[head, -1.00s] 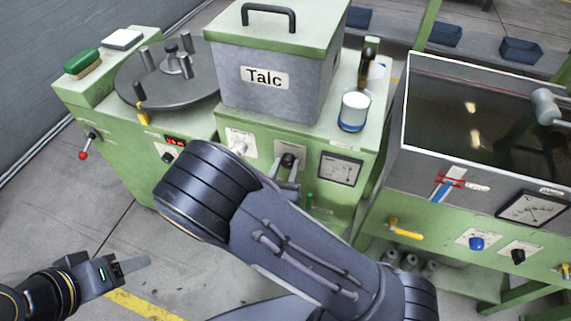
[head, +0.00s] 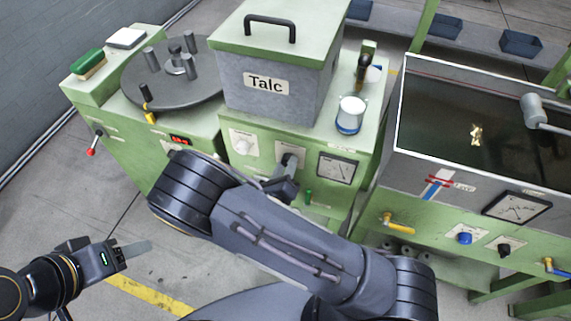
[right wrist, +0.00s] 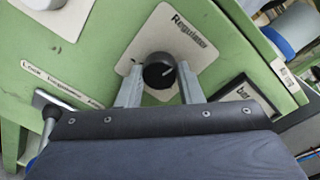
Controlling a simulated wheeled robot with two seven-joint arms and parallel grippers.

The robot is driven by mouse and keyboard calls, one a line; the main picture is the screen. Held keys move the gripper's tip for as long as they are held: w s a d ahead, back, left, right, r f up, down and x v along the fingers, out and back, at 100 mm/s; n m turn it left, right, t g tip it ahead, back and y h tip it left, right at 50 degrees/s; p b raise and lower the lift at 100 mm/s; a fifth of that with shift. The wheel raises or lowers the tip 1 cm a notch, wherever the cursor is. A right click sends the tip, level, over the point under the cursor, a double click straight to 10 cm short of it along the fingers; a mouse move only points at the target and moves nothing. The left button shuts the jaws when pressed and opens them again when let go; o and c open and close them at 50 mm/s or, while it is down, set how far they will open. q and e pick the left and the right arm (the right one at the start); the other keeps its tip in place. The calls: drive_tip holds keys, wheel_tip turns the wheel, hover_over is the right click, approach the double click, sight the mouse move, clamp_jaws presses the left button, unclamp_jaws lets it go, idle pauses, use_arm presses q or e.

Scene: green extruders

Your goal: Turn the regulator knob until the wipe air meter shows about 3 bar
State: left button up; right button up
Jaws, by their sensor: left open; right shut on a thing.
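The black regulator knob (right wrist: 159,71) sits on a pale plate marked "Regulator" in the right wrist view. My right gripper (right wrist: 159,84) has its two fingers on either side of the knob and is shut on it. In the head view the right gripper (head: 287,172) is at the front of the green machine, and the arm covers part of the panel. The meter (head: 337,168) is right of the knob in the head view; its reading is too small to tell. In the right wrist view the meter (right wrist: 246,97) is partly hidden by my gripper. My left gripper (head: 130,250) is open and empty above the floor.
A grey Talc box (head: 266,84) and a white-and-blue cup (head: 350,114) stand on the machine. A dark tank (head: 470,130) with another meter (head: 517,207) stands at right. A lever with a red knob (head: 91,152) sticks out at left. Floor is free at lower left.

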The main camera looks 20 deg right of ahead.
idle(0.4)
drive_tip(key=o, duration=1)
drive_tip(key=v, duration=0.8)
drive_tip(key=shift+b, duration=0.4)
drive_tip(key=shift+w, duration=0.1)
